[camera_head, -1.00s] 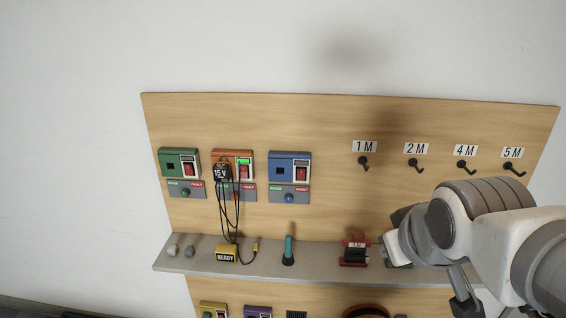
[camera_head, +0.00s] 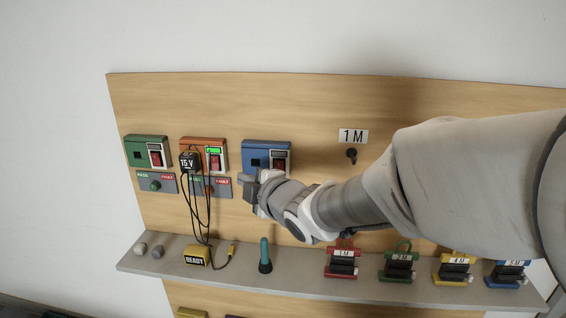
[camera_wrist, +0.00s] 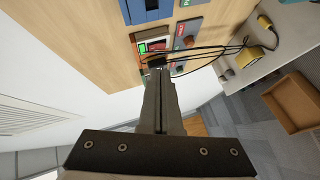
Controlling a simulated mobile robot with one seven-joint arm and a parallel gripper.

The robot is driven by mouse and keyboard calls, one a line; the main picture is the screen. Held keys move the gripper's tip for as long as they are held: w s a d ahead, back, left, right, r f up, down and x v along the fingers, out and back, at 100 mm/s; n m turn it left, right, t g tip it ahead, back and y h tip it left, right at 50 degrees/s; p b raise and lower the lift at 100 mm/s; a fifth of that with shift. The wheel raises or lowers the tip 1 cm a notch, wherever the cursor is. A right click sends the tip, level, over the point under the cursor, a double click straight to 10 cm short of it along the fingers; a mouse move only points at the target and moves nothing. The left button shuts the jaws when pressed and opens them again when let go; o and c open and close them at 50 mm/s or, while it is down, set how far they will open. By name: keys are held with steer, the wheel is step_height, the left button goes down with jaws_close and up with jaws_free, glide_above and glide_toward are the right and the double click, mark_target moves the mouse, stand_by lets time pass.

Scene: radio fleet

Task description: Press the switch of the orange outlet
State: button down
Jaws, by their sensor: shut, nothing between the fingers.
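The orange outlet (camera_head: 185,143) is on the wooden board, between a green outlet (camera_head: 146,139) and a blue outlet (camera_head: 254,146). Its red switch (camera_head: 215,162) sits under a lit green display (camera_head: 214,150). A black 15 V adapter (camera_head: 189,163) is plugged into its left side. My gripper (camera_head: 246,188) is shut and empty, in front of the lower part of the blue outlet, to the right of the orange one in the head view. In the wrist view, the shut fingertips (camera_wrist: 158,64) point toward the orange outlet, whose green display (camera_wrist: 143,47) and red switch (camera_wrist: 157,45) show just beyond them.
Black cables (camera_head: 202,215) hang from the adapter to a yellow READY box (camera_head: 197,255) on the grey shelf (camera_head: 300,283). A teal-handled tool (camera_head: 264,255) and several coloured labelled items stand along the shelf. A hook (camera_head: 351,155) is under the 1M label.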

steer(key=shift+w+a+f+n+y, duration=0.1)
steer(key=shift+a+f+n+y, duration=0.2)
steer(key=shift+a, duration=0.2)
steer(key=shift+s+a+f+n+y, duration=0.1)
steer(key=shift+a+n+y, duration=0.15)
steer(key=shift+a+n, duration=0.25)
steer(key=shift+w+a+f+n+y, duration=0.15)
steer(key=shift+a+n+y, duration=0.15)
steer(key=shift+a, duration=0.2)
glide_toward(212, 168)
steer(key=a+r+x, duration=0.1)
steer(key=x, duration=0.4)
steer(key=shift+w+d+f, duration=0.25)
steer(key=shift+w+f, duration=0.1)
steer(key=shift+f, duration=0.05)
steer(key=shift+f+b, duration=0.15)
steer(key=shift+b, duration=0.2)
